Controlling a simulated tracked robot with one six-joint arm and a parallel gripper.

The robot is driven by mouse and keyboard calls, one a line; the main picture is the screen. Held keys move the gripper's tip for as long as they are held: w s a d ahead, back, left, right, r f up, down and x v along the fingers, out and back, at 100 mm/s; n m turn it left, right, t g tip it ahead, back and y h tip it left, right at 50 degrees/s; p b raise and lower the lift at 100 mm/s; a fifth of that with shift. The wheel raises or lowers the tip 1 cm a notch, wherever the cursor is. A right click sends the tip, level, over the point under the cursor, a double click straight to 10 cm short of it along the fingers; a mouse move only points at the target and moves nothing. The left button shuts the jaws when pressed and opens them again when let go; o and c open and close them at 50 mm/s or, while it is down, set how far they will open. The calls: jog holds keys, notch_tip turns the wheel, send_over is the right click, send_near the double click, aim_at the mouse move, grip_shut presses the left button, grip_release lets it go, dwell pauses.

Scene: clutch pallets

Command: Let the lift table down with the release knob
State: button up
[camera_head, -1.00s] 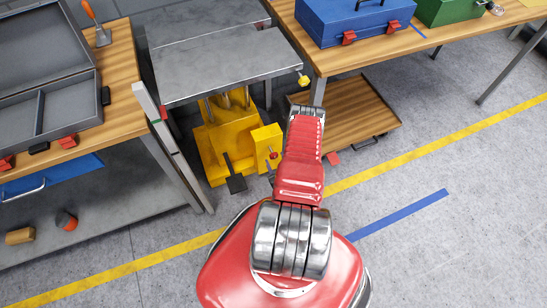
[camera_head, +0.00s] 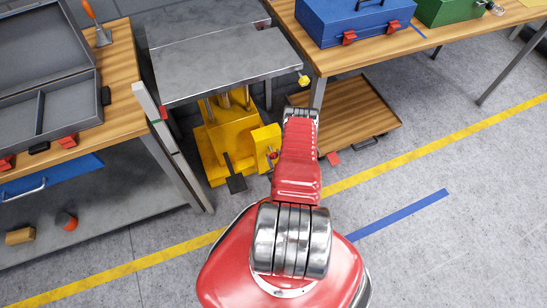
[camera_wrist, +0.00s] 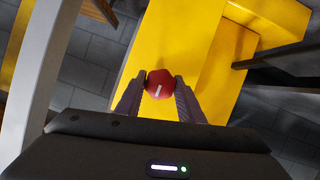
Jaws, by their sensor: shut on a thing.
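The lift table has a grey metal top (camera_head: 215,58) and a yellow base (camera_head: 218,143), standing between the two wooden benches. Its red release knob (camera_wrist: 158,84) sits on the yellow housing (camera_wrist: 178,45); in the head view the knob (camera_head: 272,155) is small, at the housing's front. My gripper (camera_wrist: 159,88) is shut on the knob, one dark finger on each side. A white mark shows on the knob's face. In the head view my arm reaches toward the housing and the fingers are hidden.
A black pedal (camera_head: 236,183) sticks out at the base's front. The left bench (camera_head: 122,60) and its leg stand close on the left. A low wooden board (camera_head: 355,122) lies at right under the other bench. The floor in front is clear.

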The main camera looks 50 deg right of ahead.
jog(key=shift+a, duration=0.1)
jog(key=shift+c, duration=1.4)
jog(key=shift+a, duration=0.25)
jog(key=shift+c, duration=0.7)
jog(key=shift+d, duration=0.15)
